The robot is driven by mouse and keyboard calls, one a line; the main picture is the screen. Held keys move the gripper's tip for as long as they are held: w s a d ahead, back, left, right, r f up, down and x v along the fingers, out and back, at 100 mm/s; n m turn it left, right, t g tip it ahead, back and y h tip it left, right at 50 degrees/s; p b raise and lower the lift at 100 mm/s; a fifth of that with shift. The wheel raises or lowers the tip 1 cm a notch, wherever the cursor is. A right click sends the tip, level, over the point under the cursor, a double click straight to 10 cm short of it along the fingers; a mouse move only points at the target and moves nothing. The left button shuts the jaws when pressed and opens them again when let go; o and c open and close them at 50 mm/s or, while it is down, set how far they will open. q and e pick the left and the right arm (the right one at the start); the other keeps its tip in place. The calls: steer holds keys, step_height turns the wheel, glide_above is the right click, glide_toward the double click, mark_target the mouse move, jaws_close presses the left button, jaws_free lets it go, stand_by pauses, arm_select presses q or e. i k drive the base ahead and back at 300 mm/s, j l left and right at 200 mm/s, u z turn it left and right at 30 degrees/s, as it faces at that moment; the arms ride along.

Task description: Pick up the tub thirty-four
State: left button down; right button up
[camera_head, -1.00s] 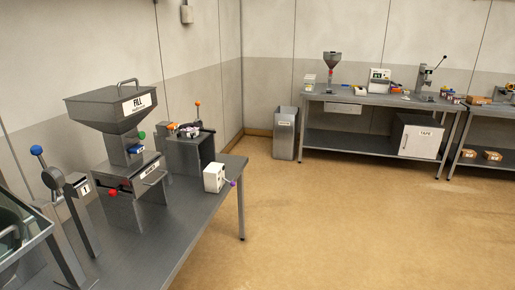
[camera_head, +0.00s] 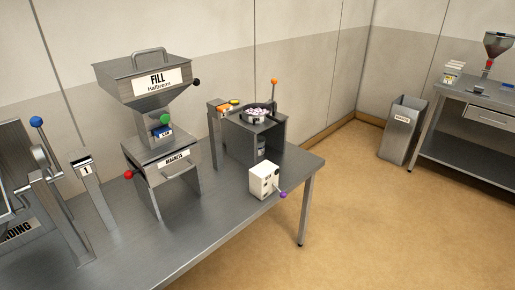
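No tub with a readable "thirty-four" mark shows in the head view, so I cannot tell which thing it is. A round dark dish (camera_head: 257,114) with pale purple contents sits on top of a grey metal stand (camera_head: 241,140) near the far end of the near table. A small blue-labelled item (camera_head: 162,133) sits below the FILL hopper (camera_head: 144,80), too small to read. Neither of my grippers is in view.
The grey near table (camera_head: 215,222) also holds a MAGNETS housing (camera_head: 172,160), a white box with a purple-knobbed lever (camera_head: 264,181) and upright levers at left. A grey bin (camera_head: 402,130) and a second table (camera_head: 470,100) stand right. Floor between is clear.

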mark_target(261, 140)
steer(key=u, duration=3.65)
steer(key=z, duration=3.65)
steer(key=i+l+u, duration=0.1)
steer(key=u, duration=0.7)
steer(key=i+l+u, duration=0.2)
steer(key=l+u, duration=0.2)
steer(key=l, duration=0.2)
steer(key=i+l+u, duration=0.1)
steer(key=l+u, duration=0.35)
steer(key=l, duration=0.15)
steer(key=l+u, duration=0.4)
steer(key=l, duration=0.25)
